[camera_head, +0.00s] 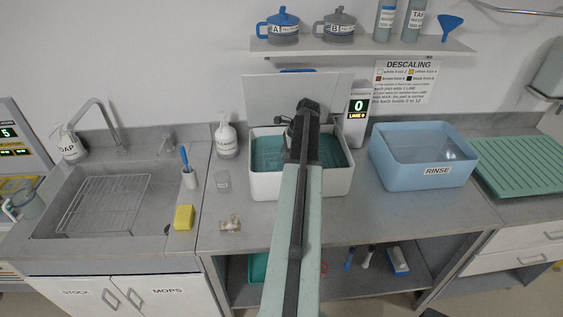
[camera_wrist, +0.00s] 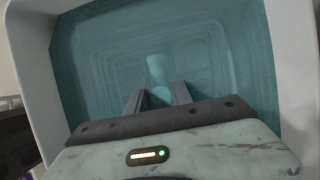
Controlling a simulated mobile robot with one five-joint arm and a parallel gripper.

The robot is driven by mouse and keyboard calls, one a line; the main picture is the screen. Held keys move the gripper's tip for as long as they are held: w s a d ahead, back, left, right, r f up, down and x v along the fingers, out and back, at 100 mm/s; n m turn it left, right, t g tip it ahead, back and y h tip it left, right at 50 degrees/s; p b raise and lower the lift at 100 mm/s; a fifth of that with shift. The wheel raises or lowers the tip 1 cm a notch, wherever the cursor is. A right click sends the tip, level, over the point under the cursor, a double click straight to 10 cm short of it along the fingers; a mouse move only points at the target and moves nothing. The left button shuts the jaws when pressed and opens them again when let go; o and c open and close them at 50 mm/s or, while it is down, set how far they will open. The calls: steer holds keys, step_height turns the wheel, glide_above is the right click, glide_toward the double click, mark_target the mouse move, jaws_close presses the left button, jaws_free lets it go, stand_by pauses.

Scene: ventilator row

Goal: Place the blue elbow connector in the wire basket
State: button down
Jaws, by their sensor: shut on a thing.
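My gripper (camera_wrist: 158,97) is over the white tub (camera_head: 262,187) of teal liquid, its fingers pointing down into it in the wrist view. The fingers are shut on a pale, tube-like piece (camera_wrist: 157,70), which looks like the elbow connector; the teal tint hides its true colour. In the head view my arm covers the fingers and the piece. A wire rack (camera_head: 100,205) lies in the sink at left. Faint lines show at the bottom of the tub in the wrist view; I cannot tell whether they are a basket.
A blue RINSE tub (camera_head: 420,171) stands right of the white tub, and a green draining mat (camera_head: 525,165) lies beyond it. A display reading 0 (camera_head: 357,110) stands behind.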

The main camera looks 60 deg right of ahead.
steer(key=c, duration=1.1)
jaws_free()
steer(key=shift+f, duration=0.1)
steer(key=shift+c, duration=0.2)
steer(key=shift+r+p, duration=0.5)
steer(key=shift+p, duration=0.05)
steer(key=p+v, duration=1.1)
steer(key=v, duration=0.1)
steer(key=shift+r, duration=0.1)
